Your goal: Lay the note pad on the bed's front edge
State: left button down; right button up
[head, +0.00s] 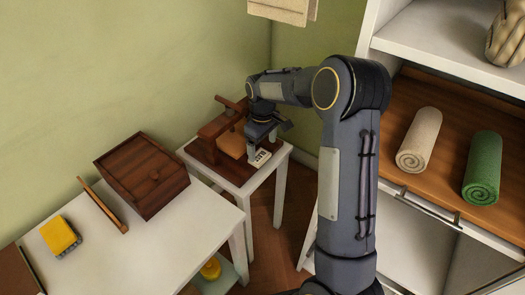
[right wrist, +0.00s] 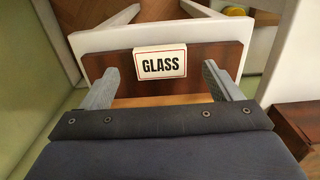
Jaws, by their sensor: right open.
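A small white block printed GLASS, which looks like the note pad (head: 260,158), lies at the front edge of the dark brown wooden bed (head: 199,154). In the right wrist view the pad (right wrist: 160,64) rests across the edge of the bed (right wrist: 217,56), its label facing up. My right gripper (head: 262,141) is just above the bed, close to the pad. In the right wrist view its open fingers (right wrist: 164,84) stand apart on either side of the pad, with a gap on each side. My left gripper is out of view.
The bed, with an upright wooden frame (head: 215,127) and a tan block (head: 232,146), stands on a small white table (head: 240,184). A larger white table (head: 150,238) holds a wooden box (head: 140,175) and yellow item (head: 60,235). Rolled towels (head: 418,140) lie right.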

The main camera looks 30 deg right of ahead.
aim_at(263, 158)
jog(key=s+a+r+m+t+y+p, duration=0.1)
jog(key=s+r, duration=0.3)
jog(key=r, duration=0.3)
jog(key=s+a+r+m+t, duration=0.1)
jog(key=s+r, duration=0.3)
jog(key=r, duration=0.2)
jog(key=s+a+m+t+y, duration=0.1)
jog(key=s+a, duration=0.3)
jog(key=s, duration=0.6)
jog(key=s+a+m+t+y, duration=0.1)
jog(key=s+a, duration=0.4)
jog(key=s, duration=0.6)
jog(key=shift+a+f+m+t+y, duration=0.35)
jog(key=shift+m+t, duration=0.45)
jog(key=shift+m, duration=0.4)
jog(key=shift+r, duration=0.1)
notch_tip(263, 158, up, 17)
jog(key=p, duration=1.7)
